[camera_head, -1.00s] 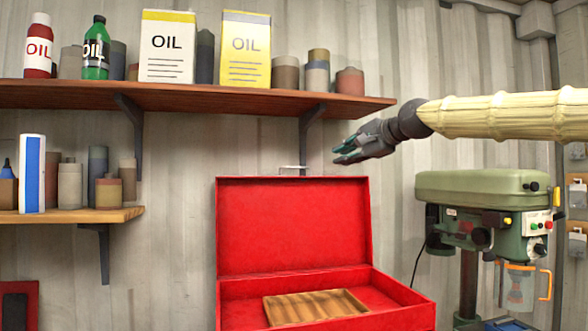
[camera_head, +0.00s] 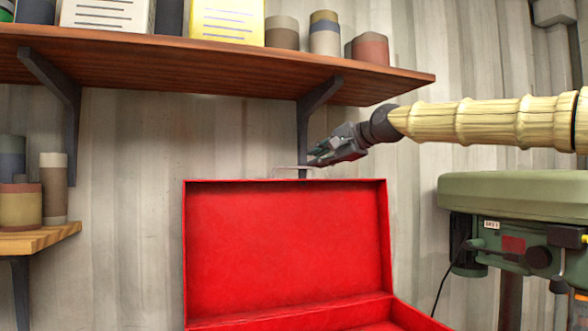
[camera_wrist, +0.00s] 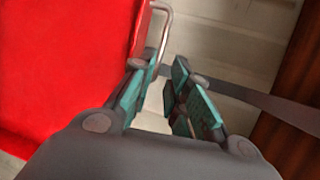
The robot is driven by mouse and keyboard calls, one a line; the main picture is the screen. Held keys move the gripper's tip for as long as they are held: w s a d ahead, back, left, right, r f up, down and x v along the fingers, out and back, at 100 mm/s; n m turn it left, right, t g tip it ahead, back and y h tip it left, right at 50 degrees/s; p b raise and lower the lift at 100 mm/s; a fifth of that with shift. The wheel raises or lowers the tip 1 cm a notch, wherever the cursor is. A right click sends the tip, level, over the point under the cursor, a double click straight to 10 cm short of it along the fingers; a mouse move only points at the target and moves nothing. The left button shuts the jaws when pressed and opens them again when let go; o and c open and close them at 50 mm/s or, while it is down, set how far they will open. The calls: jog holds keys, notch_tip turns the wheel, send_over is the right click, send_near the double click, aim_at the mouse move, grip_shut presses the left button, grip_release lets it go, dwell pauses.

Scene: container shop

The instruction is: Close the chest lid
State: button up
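The red chest (camera_head: 288,250) stands with its lid raised upright, its inner face toward me. A thin metal handle (camera_head: 293,168) sits on the lid's top edge. My gripper (camera_head: 314,160) is at the right end of this handle, just above the lid's edge. In the wrist view my gripper (camera_wrist: 160,92) is open, with a gap between its teal-padded fingers. There the lid (camera_wrist: 65,70) fills the left side. The handle (camera_wrist: 163,38) runs down to the left finger's tip; I cannot tell whether they touch.
A wooden shelf (camera_head: 200,62) with cans and boxes hangs above the chest, its bracket (camera_head: 318,115) behind my gripper. A green drill press (camera_head: 515,196) stands at the right. A lower shelf (camera_head: 40,238) is at the left. The wall is close behind the lid.

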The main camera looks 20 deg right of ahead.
aim_at(297, 167)
jog(key=p+x, duration=0.4)
jog(key=x, duration=0.3)
jog(key=shift+w+a, duration=0.2)
jog(key=shift+a, duration=0.05)
jog(key=shift+p+x, duration=0.45)
jog(key=shift+x, duration=0.7)
jog(key=shift+d+f, duration=0.1)
jog(key=shift+c, duration=0.2)
grip_shut()
